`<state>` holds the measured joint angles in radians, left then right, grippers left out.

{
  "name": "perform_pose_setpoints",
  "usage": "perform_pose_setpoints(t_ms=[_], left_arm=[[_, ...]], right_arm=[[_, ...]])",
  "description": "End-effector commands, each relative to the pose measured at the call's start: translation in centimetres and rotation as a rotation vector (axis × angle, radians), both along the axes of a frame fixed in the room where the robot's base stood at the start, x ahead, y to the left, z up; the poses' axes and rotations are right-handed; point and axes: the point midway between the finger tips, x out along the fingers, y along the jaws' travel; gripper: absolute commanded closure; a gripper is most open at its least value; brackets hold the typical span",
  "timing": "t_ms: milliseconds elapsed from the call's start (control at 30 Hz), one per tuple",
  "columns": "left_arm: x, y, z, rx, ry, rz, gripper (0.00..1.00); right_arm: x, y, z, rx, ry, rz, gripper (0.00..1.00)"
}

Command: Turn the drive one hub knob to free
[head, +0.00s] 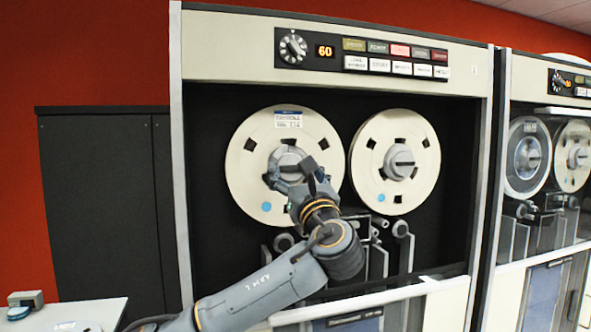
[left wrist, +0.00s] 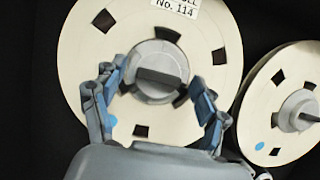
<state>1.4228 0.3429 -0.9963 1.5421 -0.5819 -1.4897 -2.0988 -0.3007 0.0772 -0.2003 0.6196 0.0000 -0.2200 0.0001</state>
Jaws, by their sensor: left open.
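The drive's left cream reel (head: 250,185) has a label at its top, which reads "No. 114" in the left wrist view. Its grey hub knob (left wrist: 158,76) sits at the reel's middle, with its dark grip bar lying nearly level, slightly tilted. My left gripper (head: 292,172) is open in front of this hub, and in the left wrist view its blue-grey fingers (left wrist: 158,100) stand to either side of the knob. I cannot tell whether they touch it. In the head view the gripper hides part of the knob. My right gripper is not in view.
A second cream reel (head: 418,150) with its own hub knob is on the right of the same drive. A control panel (head: 360,52) showing 60 is above. Tape guides (head: 402,245) stand below the reels. Another drive (head: 547,150) is at the right, and a white table (head: 85,312) at lower left.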

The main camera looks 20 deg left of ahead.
Motion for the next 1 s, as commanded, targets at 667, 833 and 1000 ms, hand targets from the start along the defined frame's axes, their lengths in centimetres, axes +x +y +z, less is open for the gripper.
perform_pose_setpoints(t_ms=[667, 833, 1000], left_arm=[[0.0, -0.1, -0.1, -0.018, -0.012, 0.000, 0.81], [0.0, -0.1, -0.2, -0.074, -0.049, 0.000, 0.81], [0.0, -0.2, -0.3, -0.176, -0.116, 0.000, 0.81]], right_arm=[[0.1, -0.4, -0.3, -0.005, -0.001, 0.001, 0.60], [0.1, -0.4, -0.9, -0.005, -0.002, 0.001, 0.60], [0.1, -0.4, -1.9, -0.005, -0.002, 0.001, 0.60]])
